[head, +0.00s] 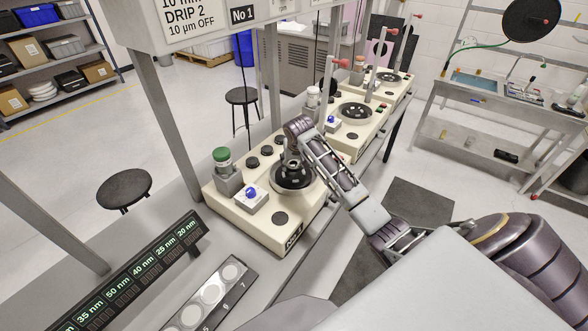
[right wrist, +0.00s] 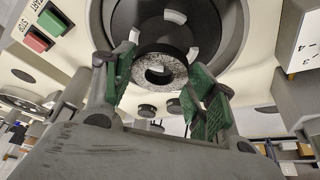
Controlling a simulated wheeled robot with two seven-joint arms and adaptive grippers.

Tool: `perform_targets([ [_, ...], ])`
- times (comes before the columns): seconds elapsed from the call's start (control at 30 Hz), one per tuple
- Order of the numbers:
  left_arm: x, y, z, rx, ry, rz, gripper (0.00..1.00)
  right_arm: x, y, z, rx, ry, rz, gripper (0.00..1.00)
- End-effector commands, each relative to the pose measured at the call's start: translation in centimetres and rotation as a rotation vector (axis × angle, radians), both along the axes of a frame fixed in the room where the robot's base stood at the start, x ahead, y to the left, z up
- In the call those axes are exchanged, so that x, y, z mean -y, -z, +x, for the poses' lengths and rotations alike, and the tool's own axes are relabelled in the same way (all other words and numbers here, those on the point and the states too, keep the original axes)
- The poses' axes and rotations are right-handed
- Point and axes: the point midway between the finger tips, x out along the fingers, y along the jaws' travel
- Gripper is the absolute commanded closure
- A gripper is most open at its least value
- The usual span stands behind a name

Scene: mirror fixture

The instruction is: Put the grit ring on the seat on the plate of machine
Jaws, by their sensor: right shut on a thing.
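The grit ring (right wrist: 178,72) is a thick dark ring with a speckled grey face and a round centre hole. My right gripper (right wrist: 160,78) is shut on it, with a green-padded finger on each side. The black round plate (right wrist: 205,20) of the nearest machine lies just beyond the ring and carries pale blocks. In the head view my right gripper (head: 291,160) points down over this plate (head: 285,186). The ring cannot be made out clearly there. I cannot tell whether the ring touches the plate, and the seat is hidden behind it. My left gripper is not in view.
The nearest cream machine (head: 255,222) carries a green-capped bottle (head: 222,157) and a blue knob (head: 251,192) beside the plate. More machines stand behind it in a row. A tray of pale discs (head: 211,291) and a lit display bar (head: 135,270) lie in front.

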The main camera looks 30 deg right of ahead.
Motion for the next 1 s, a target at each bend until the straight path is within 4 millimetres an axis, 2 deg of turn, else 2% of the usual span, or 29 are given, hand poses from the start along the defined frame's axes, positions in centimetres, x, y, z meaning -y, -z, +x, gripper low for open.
perform_targets([
  [0.27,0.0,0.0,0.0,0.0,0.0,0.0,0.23,0.0,0.0,0.0,0.002,0.001,0.0,0.77],
  [0.7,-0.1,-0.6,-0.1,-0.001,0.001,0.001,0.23,0.0,3.5,0.0,0.001,0.001,0.001,0.77],
  [1.0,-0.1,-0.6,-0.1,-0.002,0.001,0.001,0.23,0.0,3.7,0.0,0.002,0.001,0.0,0.77],
])
